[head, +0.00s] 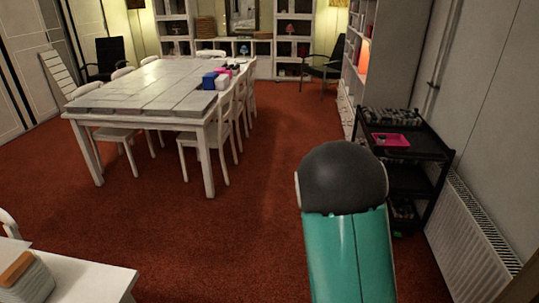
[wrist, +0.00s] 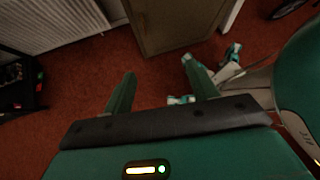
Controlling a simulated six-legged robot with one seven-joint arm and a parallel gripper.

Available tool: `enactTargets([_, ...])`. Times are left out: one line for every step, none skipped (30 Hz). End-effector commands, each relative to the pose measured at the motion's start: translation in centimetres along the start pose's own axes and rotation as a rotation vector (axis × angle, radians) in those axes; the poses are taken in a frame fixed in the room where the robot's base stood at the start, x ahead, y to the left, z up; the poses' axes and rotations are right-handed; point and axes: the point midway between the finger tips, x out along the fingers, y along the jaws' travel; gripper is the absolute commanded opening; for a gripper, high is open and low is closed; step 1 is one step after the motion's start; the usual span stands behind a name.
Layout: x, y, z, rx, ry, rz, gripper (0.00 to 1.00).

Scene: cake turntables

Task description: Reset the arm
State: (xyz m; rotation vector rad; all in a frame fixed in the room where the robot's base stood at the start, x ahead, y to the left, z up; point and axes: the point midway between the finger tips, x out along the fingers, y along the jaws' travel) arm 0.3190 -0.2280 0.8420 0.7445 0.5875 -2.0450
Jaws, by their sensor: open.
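In the wrist view my gripper (wrist: 158,82) is open, with two green fingers spread apart. Nothing is between the fingers but the red carpet below. The gripper does not show in the head view; a green and black link of my arm stands up there at the lower right. No cake turntable can be made out in either view.
A long white table (head: 142,97) with white chairs stands at the left. A black shelf cart (head: 432,151) with a pink tray (head: 391,139) and a white radiator (head: 465,245) line the right wall. A white table corner (head: 95,277) is at lower left. Red carpet (head: 250,215) between is clear.

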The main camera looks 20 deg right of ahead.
Motion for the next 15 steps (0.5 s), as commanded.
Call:
enactTargets([-1.7,-0.3,0.2,0.061,0.049,0.019,0.58])
enactTargets([-2.6,-0.5,0.2,0.1,0.078,0.025,0.58])
enactTargets([-3.9,-0.8,0.2,0.149,0.117,0.034,0.58])
enactTargets([-4.8,-1.0,0.3,0.185,0.145,0.041,0.58])
enactTargets([-5.7,-1.3,0.3,0.221,0.175,0.046,0.58])
enactTargets([-6.9,-1.7,0.5,0.269,0.214,0.052,0.58])
enactTargets([-7.8,-2.0,0.6,0.304,0.244,0.058,0.58])
enactTargets([-8.7,-2.3,0.6,0.338,0.274,0.062,0.58])
enactTargets([-9.8,-2.7,0.7,0.382,0.314,0.066,0.58])
enactTargets([-10.7,-3.1,0.8,0.416,0.344,0.069,0.58])
enactTargets([-11.6,-3.4,1.0,0.448,0.375,0.072,0.58])
enactTargets([-12.7,-3.9,1.1,0.491,0.417,0.075,0.58])
enactTargets([-13.6,-4.3,1.2,0.523,0.448,0.076,0.58])
enactTargets([-14.4,-4.8,1.4,0.553,0.479,0.078,0.58])
enactTargets([-15.5,-5.3,1.6,0.593,0.521,0.078,0.58])
